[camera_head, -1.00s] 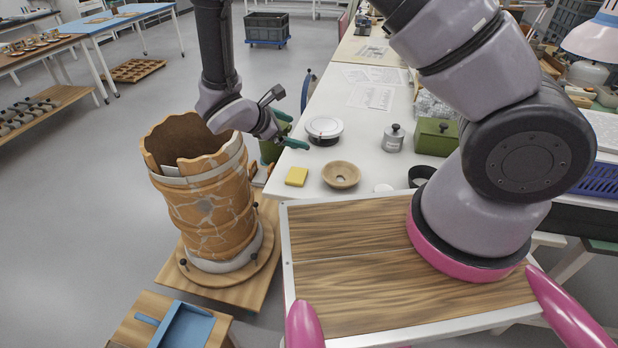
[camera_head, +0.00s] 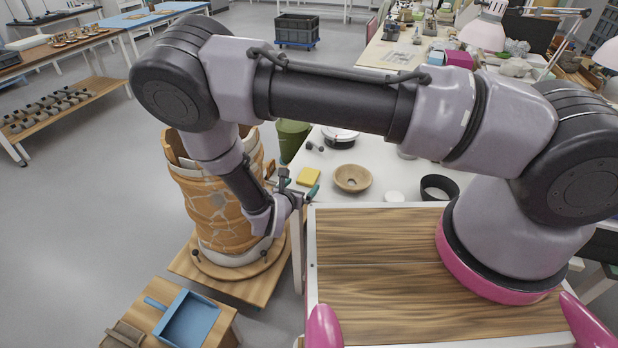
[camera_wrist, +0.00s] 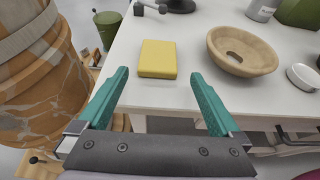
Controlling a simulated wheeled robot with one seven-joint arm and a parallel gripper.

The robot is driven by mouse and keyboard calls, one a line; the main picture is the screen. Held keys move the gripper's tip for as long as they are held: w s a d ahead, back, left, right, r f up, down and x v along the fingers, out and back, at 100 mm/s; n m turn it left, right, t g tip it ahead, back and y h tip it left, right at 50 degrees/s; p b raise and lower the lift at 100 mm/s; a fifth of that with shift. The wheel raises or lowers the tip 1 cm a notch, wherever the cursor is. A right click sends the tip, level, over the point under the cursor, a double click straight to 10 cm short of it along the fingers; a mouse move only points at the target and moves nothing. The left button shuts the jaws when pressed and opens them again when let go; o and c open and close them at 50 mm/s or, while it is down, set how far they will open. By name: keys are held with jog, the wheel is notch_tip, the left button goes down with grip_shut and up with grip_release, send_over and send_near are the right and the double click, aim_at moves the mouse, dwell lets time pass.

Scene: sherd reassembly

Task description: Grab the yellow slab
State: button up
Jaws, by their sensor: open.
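The yellow slab (camera_head: 308,177) lies flat on the white table near its corner, left of a wooden bowl (camera_head: 352,178). In the wrist view the yellow slab (camera_wrist: 158,59) sits ahead of my gripper (camera_wrist: 158,98), between the lines of its two teal fingers but beyond their tips. The fingers are wide apart with nothing between them. In the head view my gripper (camera_head: 298,189) is at the table's near left corner, close to the slab, with part of it hidden by its own wrist.
A large reassembled clay vessel (camera_head: 210,205) stands on a wooden base just left of my gripper. The wooden bowl also shows in the wrist view (camera_wrist: 262,66). A green bin (camera_head: 292,137) stands behind the table corner.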

aim_at(308, 176)
jog(key=x, duration=0.5)
jog(key=shift+w+r, duration=0.2)
jog(key=shift+w, duration=0.15)
jog(key=c, duration=1.3)
